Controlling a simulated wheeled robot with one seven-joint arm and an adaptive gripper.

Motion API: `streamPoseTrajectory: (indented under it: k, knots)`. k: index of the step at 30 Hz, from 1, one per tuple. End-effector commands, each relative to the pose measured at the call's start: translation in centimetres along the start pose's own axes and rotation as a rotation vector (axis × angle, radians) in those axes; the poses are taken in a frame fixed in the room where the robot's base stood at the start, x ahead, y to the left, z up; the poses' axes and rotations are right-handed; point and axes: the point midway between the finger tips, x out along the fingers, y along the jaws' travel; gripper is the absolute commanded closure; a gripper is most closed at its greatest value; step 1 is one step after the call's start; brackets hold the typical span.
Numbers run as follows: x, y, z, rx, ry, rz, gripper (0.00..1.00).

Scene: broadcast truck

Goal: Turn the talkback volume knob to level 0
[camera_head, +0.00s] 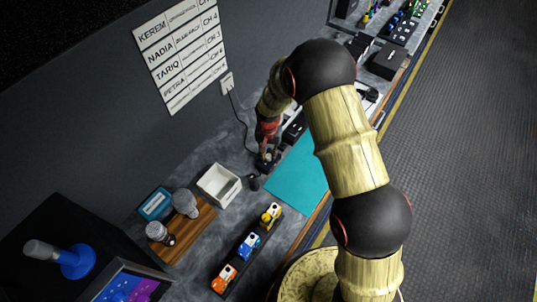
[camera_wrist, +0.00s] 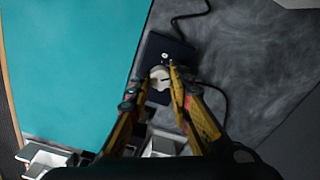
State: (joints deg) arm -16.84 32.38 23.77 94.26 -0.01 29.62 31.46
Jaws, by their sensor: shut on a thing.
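The talkback box (camera_wrist: 165,48) is a small dark box on the counter, with a cable running from it. A pale round knob (camera_wrist: 159,73) sits on its top, with a short dark mark toward its right side in the wrist view. My gripper (camera_wrist: 161,77) is over the box, its two yellow fingers shut on the knob from either side. In the head view my gripper (camera_head: 266,152) reaches down to the box, mostly hiding the knob. The level markings are too small or hidden to read.
A teal mat (camera_head: 297,170) lies right beside the box. A white open bin (camera_head: 219,185), a wooden board (camera_head: 183,228) with microphones and a rack of colored items (camera_head: 248,246) stand nearer. A name sheet (camera_head: 182,55) hangs on the wall. The cable (camera_wrist: 205,12) lies close by.

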Motion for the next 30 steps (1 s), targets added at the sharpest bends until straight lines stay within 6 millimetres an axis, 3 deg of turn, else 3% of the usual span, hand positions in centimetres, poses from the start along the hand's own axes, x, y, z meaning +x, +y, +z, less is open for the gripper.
streamPoseTrajectory:
  k: [30]
  knots:
    - [-0.02, -0.13, -0.03, -0.833, 0.002, 0.0, 1.0]
